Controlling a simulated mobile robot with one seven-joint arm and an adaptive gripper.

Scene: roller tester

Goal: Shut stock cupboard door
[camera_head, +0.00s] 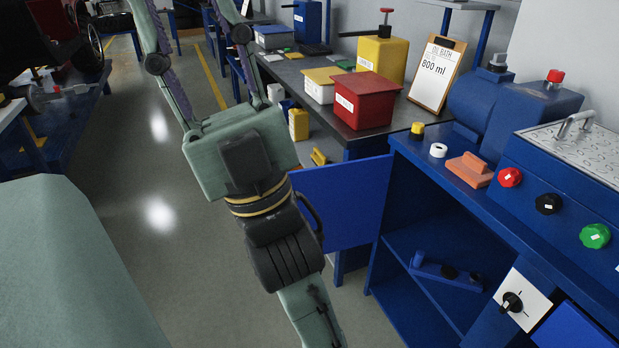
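The blue stock cupboard door (345,203) stands wide open, swung out to the left of the cupboard (386,257). Its black handle (313,222) is at the door's left edge, right beside my black wrist, which may cover part of that edge. I cannot tell whether they touch. My gripper (185,12) points up the picture, past the door and over the aisle. Its two green fingers are spread well apart with nothing visible between them. The fingertips run out of the top of the frame.
Inside the cupboard a blue part with black pieces (446,273) lies on a shelf. A workbench with a red box (365,100) and a yellow can (382,57) stands behind the door. A black selector knob (511,302) is right of the opening.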

